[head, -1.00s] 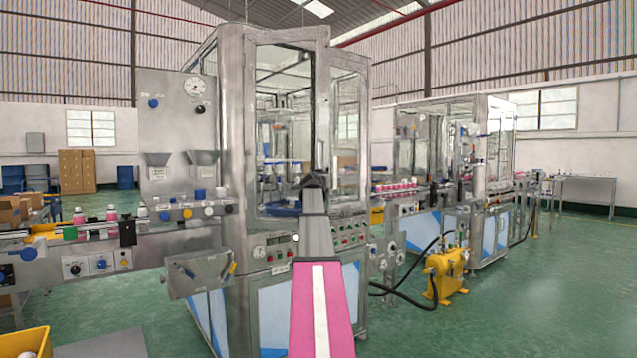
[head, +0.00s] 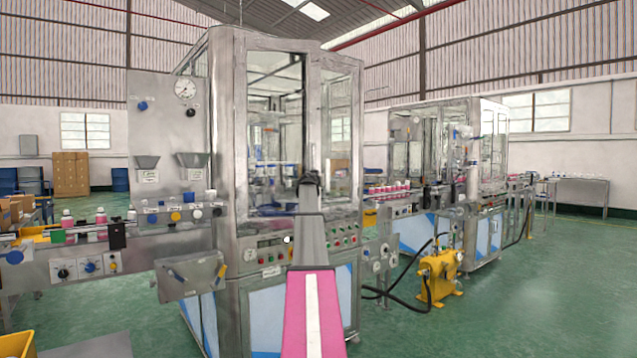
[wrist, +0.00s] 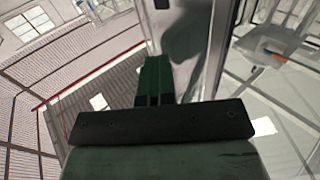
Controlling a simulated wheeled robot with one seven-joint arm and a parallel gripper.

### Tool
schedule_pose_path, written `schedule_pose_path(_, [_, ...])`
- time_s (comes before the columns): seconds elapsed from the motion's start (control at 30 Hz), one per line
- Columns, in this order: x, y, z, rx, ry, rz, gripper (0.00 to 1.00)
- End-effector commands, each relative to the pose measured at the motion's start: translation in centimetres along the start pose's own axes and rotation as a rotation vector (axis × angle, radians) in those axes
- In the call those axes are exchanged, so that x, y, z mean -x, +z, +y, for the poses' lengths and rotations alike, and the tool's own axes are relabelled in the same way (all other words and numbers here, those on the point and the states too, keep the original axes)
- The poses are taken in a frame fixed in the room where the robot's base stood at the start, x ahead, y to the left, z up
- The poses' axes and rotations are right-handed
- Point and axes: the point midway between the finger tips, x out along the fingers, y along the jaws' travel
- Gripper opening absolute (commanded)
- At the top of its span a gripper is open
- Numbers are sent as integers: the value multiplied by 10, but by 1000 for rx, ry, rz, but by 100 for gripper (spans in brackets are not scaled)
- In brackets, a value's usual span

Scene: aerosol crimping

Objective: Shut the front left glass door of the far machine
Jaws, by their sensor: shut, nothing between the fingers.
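Two glazed steel machines show in the head view: a large one (head: 222,150) in front of me and another (head: 497,145) farther back at right. My gripper (head: 311,182) is shut and empty, in front of the corner post between the large machine's two front panes. The left glass door (head: 272,110) of that machine sits flush or nearly flush with its frame; any small gap is too fine to tell. In the wrist view the shut dark fingers (wrist: 152,82) point at a steel upright (wrist: 188,50); contact cannot be told. The farther machine's front left door is unclear.
A control panel with buttons (head: 270,250) lies below the large machine's door. A conveyor (head: 60,250) with small bottles runs in from the left. A yellow pump (head: 438,278) with black hoses stands on the floor at right. Green floor (head: 540,310) is clear at front right.

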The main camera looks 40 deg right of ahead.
Motion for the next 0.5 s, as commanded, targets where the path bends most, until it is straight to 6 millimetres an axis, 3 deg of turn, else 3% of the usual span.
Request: schedule_pose_path(0.5, [-43,-4,-23,0,-129,8,0])
